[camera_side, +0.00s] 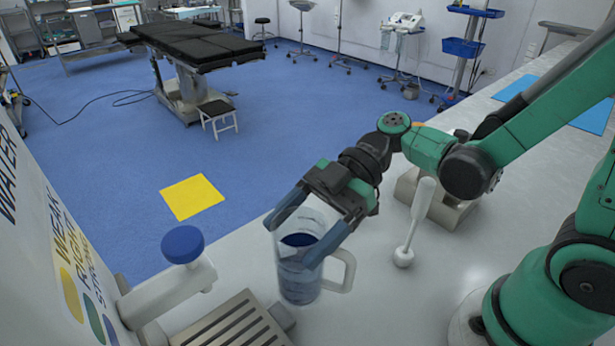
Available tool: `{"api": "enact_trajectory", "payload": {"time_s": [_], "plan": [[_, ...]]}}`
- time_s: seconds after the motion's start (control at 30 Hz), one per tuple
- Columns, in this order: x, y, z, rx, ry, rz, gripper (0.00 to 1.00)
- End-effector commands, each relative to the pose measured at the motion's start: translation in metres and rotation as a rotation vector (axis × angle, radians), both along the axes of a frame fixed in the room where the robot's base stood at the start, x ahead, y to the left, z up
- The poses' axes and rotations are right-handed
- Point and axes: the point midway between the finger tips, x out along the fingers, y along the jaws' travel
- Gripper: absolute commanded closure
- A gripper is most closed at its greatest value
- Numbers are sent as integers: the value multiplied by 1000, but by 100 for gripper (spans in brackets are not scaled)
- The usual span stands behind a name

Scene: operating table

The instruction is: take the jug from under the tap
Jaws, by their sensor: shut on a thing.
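The clear jug (299,279) holds bluish liquid and stands roughly upright, with its handle to the right. My gripper (292,240) is shut on the jug, one blue-grey finger on each side of its upper part. The tap (166,287) is at the lower left, a pale fitting with a round blue knob (183,244). The jug is to the right of the tap and apart from it. A slatted drip tray (232,322) lies below the tap, left of the jug. Whether the jug's base touches the counter is hard to tell.
A white stick with a round end (414,222) stands on the pale counter (385,310) right of the jug, near a beige block (437,199). A labelled panel (50,240) rises at the left. Blue mats (595,118) lie far right. A yellow square (192,196) marks the floor.

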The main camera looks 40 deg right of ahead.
Motion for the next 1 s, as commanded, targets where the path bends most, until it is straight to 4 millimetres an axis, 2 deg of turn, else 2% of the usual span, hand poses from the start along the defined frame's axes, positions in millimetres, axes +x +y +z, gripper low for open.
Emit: {"api": "enact_trajectory", "payload": {"time_s": [0.5, 0.83, 0.87, 1.0], "plan": [[0, 0, 22, 0, 0, 0, 83], [0, 0, 23, 1, 0, 0, 83], [0, 0, 23, 1, 0, -1, 92], [4, -2, 20, 0, 1, -40, 92]]}}
